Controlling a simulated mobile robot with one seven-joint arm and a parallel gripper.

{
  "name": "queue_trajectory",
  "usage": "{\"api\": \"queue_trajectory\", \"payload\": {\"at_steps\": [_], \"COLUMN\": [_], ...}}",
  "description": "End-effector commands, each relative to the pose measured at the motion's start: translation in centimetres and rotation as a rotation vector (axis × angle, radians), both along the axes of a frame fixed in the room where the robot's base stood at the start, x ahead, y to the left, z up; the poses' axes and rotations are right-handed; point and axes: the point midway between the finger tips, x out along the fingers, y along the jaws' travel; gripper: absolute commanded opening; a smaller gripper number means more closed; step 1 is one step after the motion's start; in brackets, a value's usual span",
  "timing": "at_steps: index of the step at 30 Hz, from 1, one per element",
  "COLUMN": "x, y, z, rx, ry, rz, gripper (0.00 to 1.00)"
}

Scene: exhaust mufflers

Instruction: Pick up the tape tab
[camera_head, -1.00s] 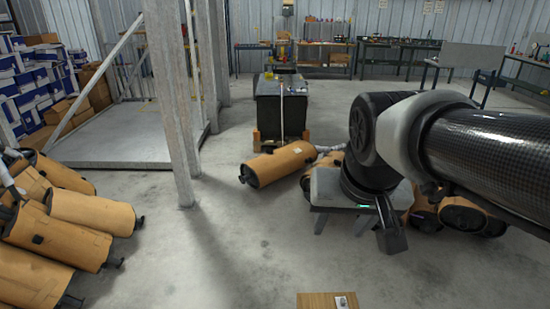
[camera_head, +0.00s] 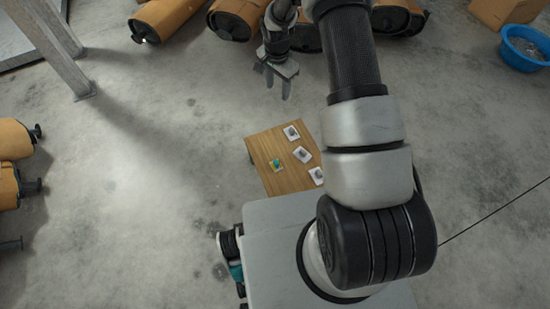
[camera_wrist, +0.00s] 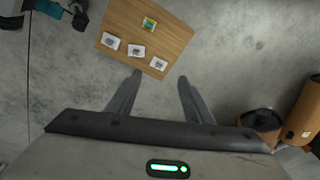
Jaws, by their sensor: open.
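A small wooden table (camera_head: 265,148) stands on the floor in front of my base; it also shows in the wrist view (camera_wrist: 176,37). My gripper (camera_head: 278,84) is open and empty, above and beyond the table. In the wrist view my gripper's fingers (camera_wrist: 160,76) are spread, pointing toward the table and apart from everything on it.
Three white cards with dark marks (camera_head: 302,154) lie in a row on the table, nearer the fingers in the wrist view (camera_wrist: 136,50). Tan mufflers (camera_head: 165,17) lie on the floor at the back and left. A blue tub (camera_head: 526,48) stands at back right. Floor around the table is clear.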

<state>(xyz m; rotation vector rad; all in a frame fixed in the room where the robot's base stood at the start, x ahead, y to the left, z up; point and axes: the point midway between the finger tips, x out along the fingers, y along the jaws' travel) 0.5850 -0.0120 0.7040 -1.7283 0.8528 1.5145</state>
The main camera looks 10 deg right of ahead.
Motion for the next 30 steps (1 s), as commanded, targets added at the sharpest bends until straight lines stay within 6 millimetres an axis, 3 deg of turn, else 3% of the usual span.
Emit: {"api": "queue_trajectory", "payload": {"at_steps": [1, 3, 6, 9, 12, 15, 20, 30], "x": [-0.5, -1.0, -2.1, -3.2, -4.1, -4.6, -4.8, -4.7], "y": [0.1, 0.3, 0.5, 0.7, 0.9, 1.0, 1.0, 1.0], "z": [-5.3, -10.4, -16.6, -21.1, -24.0, -25.6, -28.3, -35.6], "rx": [0.011, 0.023, 0.037, 0.046, 0.053, 0.057, 0.059, 0.057], "ry": [0.025, 0.045, 0.069, 0.085, 0.096, 0.101, 0.104, 0.104], "rz": [-0.041, -0.099, -0.174, -0.231, -0.270, -0.291, -0.297, -0.295], "gripper": [0.47, 0.47, 0.47, 0.47, 0.47, 0.47, 0.47, 0.47]}}
